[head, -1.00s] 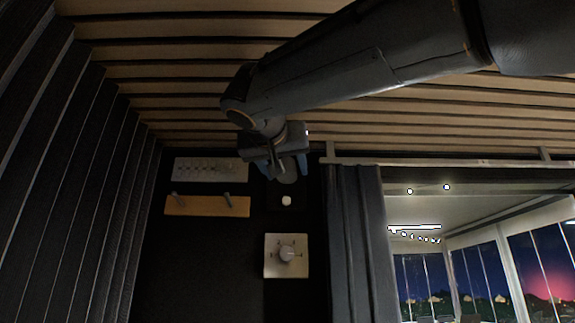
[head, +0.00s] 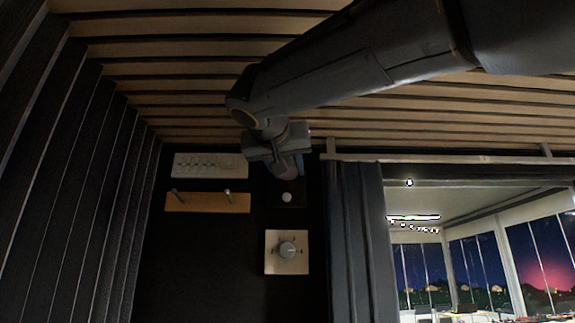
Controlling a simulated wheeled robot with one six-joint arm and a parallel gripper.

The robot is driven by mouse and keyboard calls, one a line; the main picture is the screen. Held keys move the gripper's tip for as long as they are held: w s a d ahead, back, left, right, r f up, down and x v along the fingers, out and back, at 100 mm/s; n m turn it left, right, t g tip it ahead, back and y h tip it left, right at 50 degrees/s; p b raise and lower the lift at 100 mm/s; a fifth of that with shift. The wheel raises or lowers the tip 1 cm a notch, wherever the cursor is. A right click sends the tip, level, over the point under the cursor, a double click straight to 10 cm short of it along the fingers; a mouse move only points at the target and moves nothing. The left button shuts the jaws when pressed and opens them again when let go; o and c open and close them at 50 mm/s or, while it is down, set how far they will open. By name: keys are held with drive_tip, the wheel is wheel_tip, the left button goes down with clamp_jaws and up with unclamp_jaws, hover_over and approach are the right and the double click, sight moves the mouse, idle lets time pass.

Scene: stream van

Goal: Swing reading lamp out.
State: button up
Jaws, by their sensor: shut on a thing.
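My gripper (head: 281,158) is at the back wall, just below the slatted ceiling. It is shut on the reading lamp (head: 285,168), a small dark shape against the dark wall. Its fingertips and most of the lamp are hard to make out, being dark and partly covered by the gripper. A dark wall plate (head: 297,190) with a small pale round knob (head: 287,197) shows just below. I cannot tell how far the lamp stands out from the wall.
A white switch panel (head: 210,165) and a wooden hook rail (head: 207,203) are left of the gripper. A square dial plate (head: 287,252) is below. A dark curtain (head: 357,245) hangs from a rail (head: 440,159) to the right, beside a window. Ribbed dark wall fills the left.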

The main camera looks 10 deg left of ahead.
drive_tip(key=shift+s+r+g+p, duration=0.1)
drive_tip(key=shift+r+g+p, duration=0.15)
drive_tip(key=shift+p, duration=0.25)
drive_tip(key=shift+f, duration=0.2)
drive_tip(key=o, duration=1)
drive_tip(key=shift+o, duration=0.2)
drive_tip(key=shift+s, duration=0.1)
drive_tip(key=s+r+b, duration=0.1)
drive_tip(key=s+b, duration=0.2)
drive_tip(key=s, duration=0.4)
drive_tip(key=shift+s, duration=0.3)
drive_tip(key=shift+d, duration=0.1)
